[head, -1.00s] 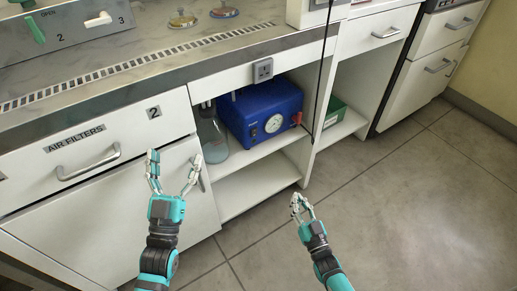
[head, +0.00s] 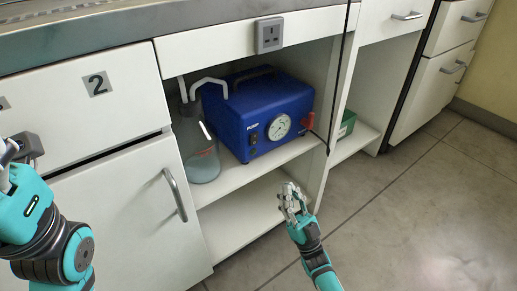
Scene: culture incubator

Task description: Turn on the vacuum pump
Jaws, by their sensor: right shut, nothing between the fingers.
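The vacuum pump (head: 240,103) is a blue box on the upper shelf of the open cupboard, in the middle of the head view. Its front bears a round white gauge (head: 279,127), a small dark switch (head: 253,139) at the left and a red part (head: 307,121) at the right. My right gripper (head: 289,190) is shut and empty, in front of and below the pump, apart from it. My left gripper (head: 8,152) is at the left edge, partly cut off, in front of the drawer; its fingertips do not show clearly.
A glass flask (head: 196,148) with white tubing stands left of the pump. A green box (head: 347,123) lies on the right shelf. A cupboard door with a handle (head: 174,194) is at left. The lower shelf is empty.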

